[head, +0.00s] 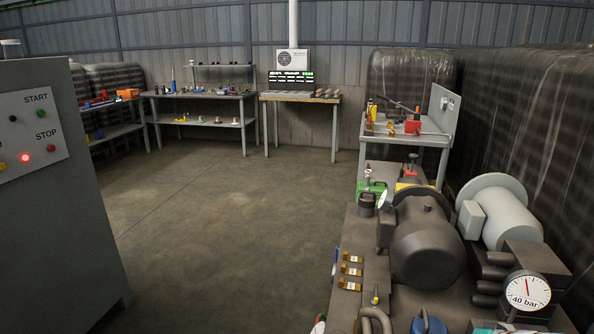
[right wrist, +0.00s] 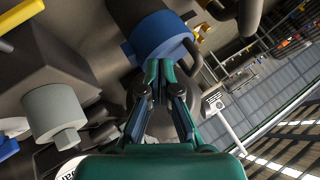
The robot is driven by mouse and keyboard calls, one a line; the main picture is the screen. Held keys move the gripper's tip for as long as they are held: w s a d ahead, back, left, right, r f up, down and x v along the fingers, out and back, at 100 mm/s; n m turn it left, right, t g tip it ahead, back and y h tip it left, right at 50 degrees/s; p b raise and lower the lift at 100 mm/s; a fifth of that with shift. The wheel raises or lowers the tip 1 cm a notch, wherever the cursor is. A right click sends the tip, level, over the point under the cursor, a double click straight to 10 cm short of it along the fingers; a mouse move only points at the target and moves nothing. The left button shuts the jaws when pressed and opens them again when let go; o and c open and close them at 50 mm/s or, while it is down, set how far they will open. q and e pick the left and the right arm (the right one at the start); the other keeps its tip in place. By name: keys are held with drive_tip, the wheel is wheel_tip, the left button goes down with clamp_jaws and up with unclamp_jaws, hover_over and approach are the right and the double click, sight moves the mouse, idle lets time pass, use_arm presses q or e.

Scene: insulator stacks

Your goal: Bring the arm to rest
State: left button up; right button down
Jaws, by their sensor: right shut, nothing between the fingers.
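My right gripper (right wrist: 160,72) shows in the right wrist view, green with dark finger links. Its fingers are together and nothing is seen between them. The fingertips point at a dark cylinder with a blue band (right wrist: 160,38). They overlap the band's lower edge in the picture; I cannot tell whether they touch it. In the head view neither gripper can be made out. My left gripper is in neither view.
A dark machine (head: 428,245) with a gauge (head: 527,291) marked 40 bar fills the head view's lower right. A grey cabinet (head: 50,220) with START and STOP buttons stands left. Workbenches (head: 300,97) line the back wall. The concrete floor (head: 220,210) between is clear.

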drive_tip(key=s+a+f+n+g, duration=0.1)
drive_tip(key=s+a+f+g, duration=0.6)
drive_tip(key=s+a+f, duration=1.1)
drive_tip(key=s+a+f+n+g, duration=0.1)
drive_tip(key=s+a+f+n, duration=0.15)
drive_tip(key=s+a, duration=0.65)
drive_tip(key=a+p+v, duration=0.1)
drive_tip(key=p+v, duration=1.1)
drive_tip(key=shift+a+r+m+y+p, duration=0.25)
drive_tip(key=shift+a+m+y+p, duration=0.1)
drive_tip(key=shift+m, duration=0.1)
